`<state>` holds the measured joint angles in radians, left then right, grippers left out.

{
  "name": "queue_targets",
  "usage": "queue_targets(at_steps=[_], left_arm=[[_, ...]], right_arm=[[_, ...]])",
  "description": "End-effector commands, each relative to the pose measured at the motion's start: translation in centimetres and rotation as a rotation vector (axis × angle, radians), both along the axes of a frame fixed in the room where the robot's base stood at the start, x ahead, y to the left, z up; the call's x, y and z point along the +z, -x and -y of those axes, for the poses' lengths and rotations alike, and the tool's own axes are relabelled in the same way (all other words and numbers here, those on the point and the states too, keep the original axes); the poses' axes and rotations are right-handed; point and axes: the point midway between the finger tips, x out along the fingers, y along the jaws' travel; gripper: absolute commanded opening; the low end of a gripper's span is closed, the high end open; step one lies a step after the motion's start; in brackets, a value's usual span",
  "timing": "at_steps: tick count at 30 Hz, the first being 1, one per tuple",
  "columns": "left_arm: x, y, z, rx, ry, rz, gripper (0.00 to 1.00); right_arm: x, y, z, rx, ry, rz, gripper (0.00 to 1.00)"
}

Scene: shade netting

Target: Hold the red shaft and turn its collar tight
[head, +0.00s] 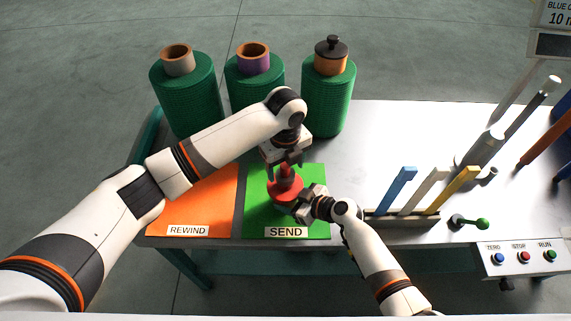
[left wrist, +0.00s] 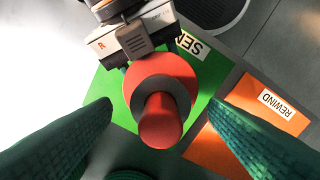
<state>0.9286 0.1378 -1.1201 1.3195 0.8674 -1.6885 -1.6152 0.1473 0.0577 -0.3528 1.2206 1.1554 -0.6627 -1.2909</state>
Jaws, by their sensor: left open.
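The red shaft (head: 285,190) stands on the green SEND mat (head: 318,180). In the left wrist view, the shaft's red upright post (left wrist: 160,122) rises through a dark grey ring, apparently the collar (left wrist: 183,92), over a wide red disc (left wrist: 165,65). My left gripper (head: 285,163) is open above the post, its fingers close around or beside the top; contact cannot be told. My right gripper (head: 300,204) is low at the shaft's front right side, and its body also shows in the left wrist view (left wrist: 140,40). Its fingertips are hidden.
Green netting rolls (head: 187,95) stand along the back of the table. The orange REWIND mat (head: 200,205) lies left of the green one. At right are a rack (head: 400,220) with coloured bars, a green-knobbed lever (head: 475,223) and a button panel (head: 522,256).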

Motion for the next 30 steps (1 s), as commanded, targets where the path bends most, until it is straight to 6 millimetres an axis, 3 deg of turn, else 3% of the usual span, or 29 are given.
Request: queue_targets(at_steps=[3,7,18,30], left_arm=[[-0.1,0.0,0.0,0.200,0.000,-0.002,0.69],[-0.1,0.0,0.0,0.325,0.000,0.000,0.69],[-0.2,0.0,0.0,0.334,0.000,0.000,0.69],[-2.5,0.0,0.0,0.332,-0.001,-0.001,0.69]], right_arm=[[-0.6,0.4,0.1,0.005,0.007,-0.012,0.26],[-0.6,0.4,0.1,0.005,0.007,-0.012,0.26],[-0.6,0.4,0.1,0.005,0.007,-0.012,0.26],[-0.6,0.5,0.1,0.005,0.007,-0.012,0.26]])
